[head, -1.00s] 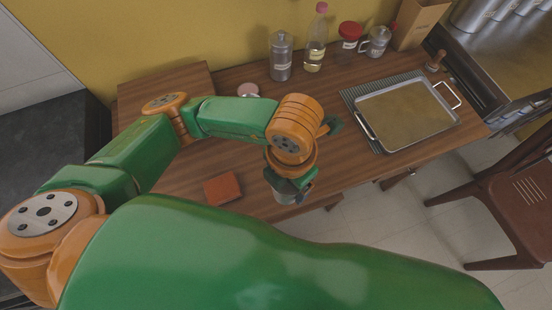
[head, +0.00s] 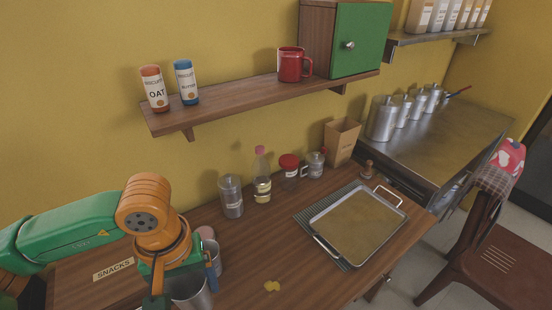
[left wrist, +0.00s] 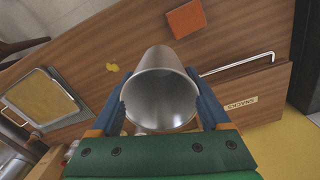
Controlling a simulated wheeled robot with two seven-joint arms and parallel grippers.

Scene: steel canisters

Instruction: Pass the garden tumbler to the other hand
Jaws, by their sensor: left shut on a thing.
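The tumbler is a plain steel cup (left wrist: 160,98), seen from its open end in the left wrist view. It sits between the two blue fingers of my left gripper (left wrist: 162,104), which is shut on it. In the head view my left gripper (head: 185,285) is at the lower left, over the wooden table. Part of the held tumbler (head: 193,294) shows under it, cut by the frame's bottom edge. I cannot make out any marking on the tumbler. My right gripper is in neither view now.
A metal tray (head: 352,228) lies on a striped mat to the right. A steel canister (head: 231,196), a bottle (head: 262,178) and a red-lidded jar (head: 289,166) stand along the back. A SNACKS box (head: 100,275) is at left. A shelf (head: 250,96) hangs above.

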